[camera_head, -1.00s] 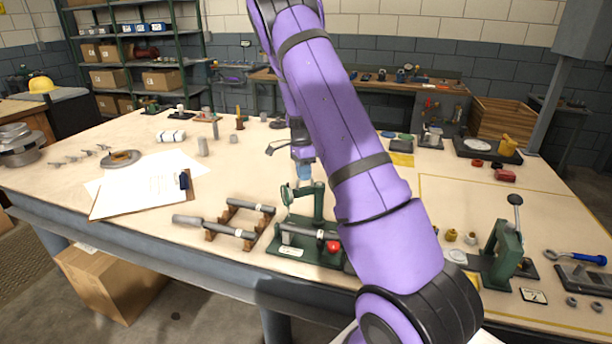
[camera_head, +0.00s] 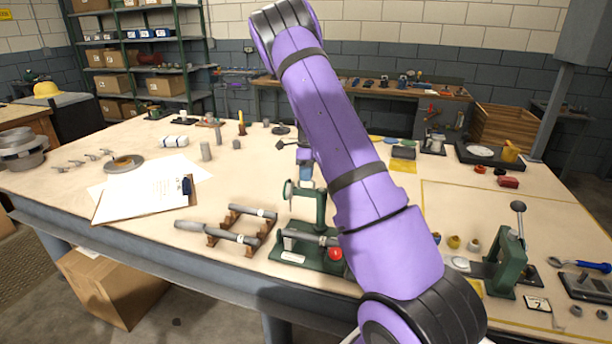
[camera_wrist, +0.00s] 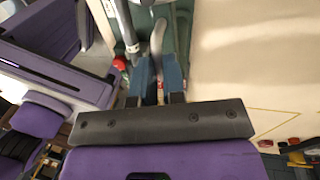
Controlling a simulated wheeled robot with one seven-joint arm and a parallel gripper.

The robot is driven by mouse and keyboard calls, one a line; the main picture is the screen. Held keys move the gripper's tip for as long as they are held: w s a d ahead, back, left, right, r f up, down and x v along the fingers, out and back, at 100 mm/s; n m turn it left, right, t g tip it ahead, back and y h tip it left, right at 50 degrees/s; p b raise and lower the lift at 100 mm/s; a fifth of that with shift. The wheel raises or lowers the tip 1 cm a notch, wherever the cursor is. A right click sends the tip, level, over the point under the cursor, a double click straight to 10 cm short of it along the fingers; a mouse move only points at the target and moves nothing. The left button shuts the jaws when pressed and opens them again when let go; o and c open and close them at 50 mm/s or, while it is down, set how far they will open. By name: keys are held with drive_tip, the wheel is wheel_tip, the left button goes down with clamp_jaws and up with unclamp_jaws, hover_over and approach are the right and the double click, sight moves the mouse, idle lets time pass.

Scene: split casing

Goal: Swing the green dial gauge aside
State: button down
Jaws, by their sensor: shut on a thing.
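The green dial gauge (camera_head: 309,203) stands on a green fixture base (camera_head: 292,257), its pale round dial (camera_head: 289,190) on the left side. A grey shaft (camera_head: 310,238) lies across the fixture, and a red knob (camera_head: 335,253) sits at the right front. My gripper (camera_head: 305,173) points down at the top of the gauge, its blue fingertips touching it. In the wrist view my gripper (camera_wrist: 159,78) is shut on a narrow part of the gauge, mostly hidden between the fingers. The red knob (camera_wrist: 120,62) shows left of the fingers.
A wooden rack with grey shafts (camera_head: 238,232) stands just left of the fixture. A clipboard (camera_head: 100,213) lies further left. A green press (camera_head: 508,262) stands at the right. My arm crosses the middle, hiding the table behind it.

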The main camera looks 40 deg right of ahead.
idle(0.3)
drive_tip(key=c, duration=1.2)
unclamp_jaws()
drive_tip(key=shift+r, duration=0.1)
wheel_tip(320, 180, up, 10)
drive_tip(key=w+d, duration=0.1)
drive_tip(key=shift+d+r, duration=0.25)
drive_tip(key=shift+d, duration=0.15)
drive_tip(key=shift+w, duration=0.1)
